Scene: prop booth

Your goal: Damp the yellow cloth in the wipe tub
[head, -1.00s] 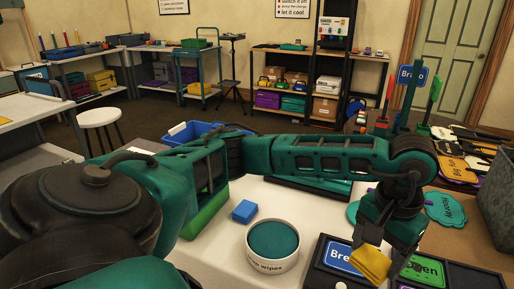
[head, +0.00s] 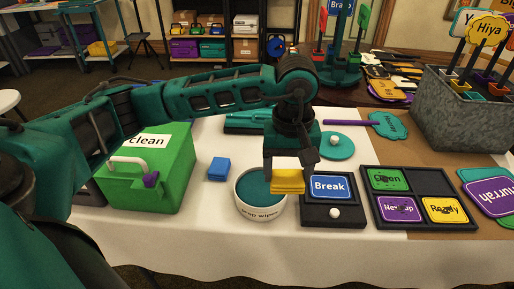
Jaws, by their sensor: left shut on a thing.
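The wipe tub (head: 260,212) is a round white tub with a teal inside and lettering on its front, standing on the white-covered table. My left gripper (head: 290,178) points down over the tub's right side, shut on the yellow cloth (head: 288,183). The folded cloth hangs between the fingers, at or just above the tub's right rim. I cannot tell whether it touches the rim. The gripper hides part of the tub's back right. My right gripper is not in view.
A blue block (head: 219,169) lies left of the tub. A green box marked "Clean" (head: 150,175) stands farther left. A black tray with a blue "Break" sign (head: 330,187) is close on the right, beside a black sectioned tray (head: 420,222). A metal planter (head: 462,120) holds signs at right.

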